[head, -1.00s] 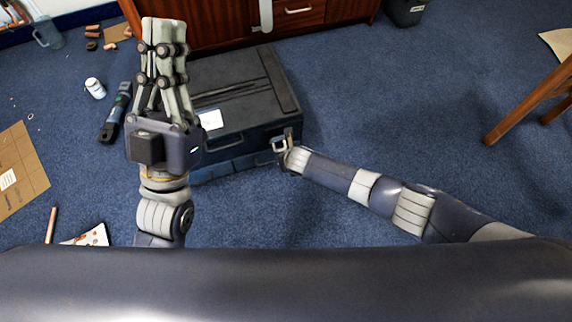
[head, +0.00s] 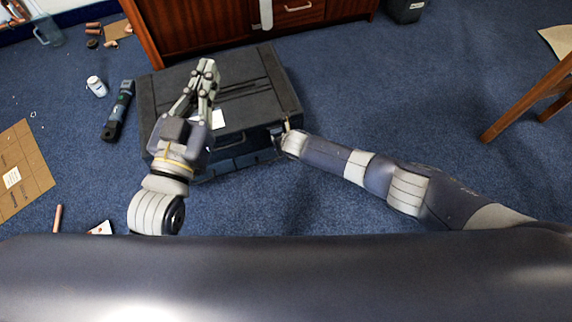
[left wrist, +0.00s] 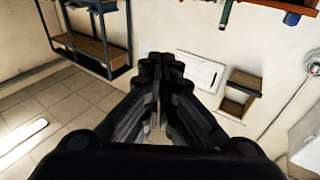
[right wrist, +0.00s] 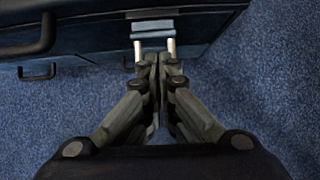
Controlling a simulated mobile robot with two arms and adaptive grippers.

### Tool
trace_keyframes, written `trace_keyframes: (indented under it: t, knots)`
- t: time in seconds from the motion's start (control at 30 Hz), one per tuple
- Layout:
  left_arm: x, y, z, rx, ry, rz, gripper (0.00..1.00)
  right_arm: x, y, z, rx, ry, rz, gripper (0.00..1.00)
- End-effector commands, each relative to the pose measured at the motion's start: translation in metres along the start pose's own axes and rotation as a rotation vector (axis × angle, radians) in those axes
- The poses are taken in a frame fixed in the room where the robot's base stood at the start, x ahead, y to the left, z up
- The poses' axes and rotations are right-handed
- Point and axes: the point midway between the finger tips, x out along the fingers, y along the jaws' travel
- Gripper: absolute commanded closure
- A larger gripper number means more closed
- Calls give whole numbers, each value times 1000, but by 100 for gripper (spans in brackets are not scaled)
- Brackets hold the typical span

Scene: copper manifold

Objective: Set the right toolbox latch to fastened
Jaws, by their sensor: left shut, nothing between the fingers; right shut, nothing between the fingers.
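The dark toolbox (head: 262,88) lies on the blue carpet with its lid down. The right toolbox latch (right wrist: 152,27) is a pale metal plate on the toolbox front in the right wrist view; I cannot tell whether it is fastened. My right gripper (right wrist: 158,58) is shut and empty, its fingertips close to the latch's lower end; contact is unclear. In the head view its fingers are mostly hidden by my wrist at the toolbox's front right corner. My left gripper (head: 207,66) is shut and empty, above the toolbox's left part in the picture.
A toolbox handle (right wrist: 38,40) shows left of the latch. A wooden cabinet (head: 215,22) stands behind the toolbox. A dark tool (head: 118,110) and a white bottle (head: 97,86) lie to the left. Carpet to the right is clear up to a wooden chair leg (head: 525,98).

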Motion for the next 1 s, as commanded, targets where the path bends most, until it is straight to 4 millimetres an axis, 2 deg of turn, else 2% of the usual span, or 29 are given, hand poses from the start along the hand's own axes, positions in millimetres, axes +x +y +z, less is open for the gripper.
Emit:
trace_keyframes:
  t: [0.33, 1.0]
  knots:
    - [-3, -3, 20, 2, -107, -6, 100, -3, 0, 9, 0, 1, 0, 100]
    - [-3, -3, 22, 2, -116, -6, 100, -3, 0, 9, 0, 1, 0, 100]
